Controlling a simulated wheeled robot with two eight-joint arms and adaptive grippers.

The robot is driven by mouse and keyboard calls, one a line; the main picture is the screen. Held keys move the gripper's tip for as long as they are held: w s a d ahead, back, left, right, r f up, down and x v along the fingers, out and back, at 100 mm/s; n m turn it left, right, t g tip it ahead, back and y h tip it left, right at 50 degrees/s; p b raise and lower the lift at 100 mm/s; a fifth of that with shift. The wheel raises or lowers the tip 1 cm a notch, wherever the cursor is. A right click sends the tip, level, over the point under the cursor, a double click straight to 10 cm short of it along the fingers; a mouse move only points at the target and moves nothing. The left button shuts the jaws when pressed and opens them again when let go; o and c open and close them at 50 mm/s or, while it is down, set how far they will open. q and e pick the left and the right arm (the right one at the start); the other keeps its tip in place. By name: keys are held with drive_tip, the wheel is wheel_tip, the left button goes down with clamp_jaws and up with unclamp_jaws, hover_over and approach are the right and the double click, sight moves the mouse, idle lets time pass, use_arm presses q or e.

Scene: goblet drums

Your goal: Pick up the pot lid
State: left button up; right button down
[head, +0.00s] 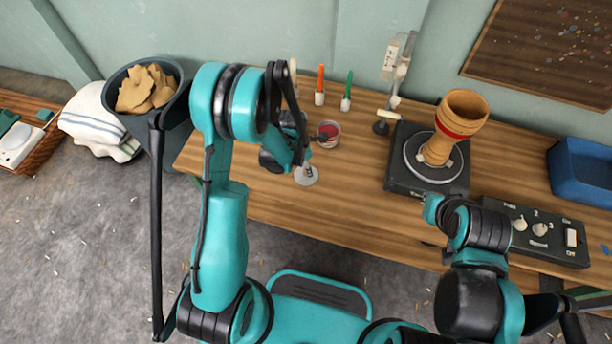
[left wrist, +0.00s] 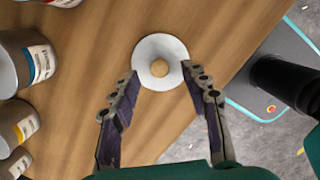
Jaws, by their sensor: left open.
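The pot lid is a small round silver-grey disc with a wooden knob. It lies flat on the wooden workbench, near its front edge, in the head view (head: 306,178) and at the upper middle of the left wrist view (left wrist: 149,79). My left gripper (left wrist: 160,71) is open, with its two fingers on either side of the lid in the picture; I cannot tell how far above it they are. In the head view my left arm partly hides this gripper. My right arm is at the lower right of the head view, but its gripper is not in view.
A red paint pot (head: 329,134) stands just behind the lid. Several cans (left wrist: 28,62) line the left of the wrist view. A goblet drum (head: 455,126) stands on a turntable (head: 400,172) to the right, beside a control box (head: 548,232). The bench between is clear.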

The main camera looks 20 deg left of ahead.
use_arm(q)
drive_tip(key=shift+w+d+f, duration=0.1)
drive_tip(key=shift+w+f, duration=0.1)
drive_tip(key=shift+f, duration=1.05)
drive_tip(key=shift+r, duration=0.1)
use_arm(e)
drive_tip(key=shift+f, duration=0.5)
use_arm(q)
clamp_jaws()
drive_tip(key=shift+r, duration=0.1)
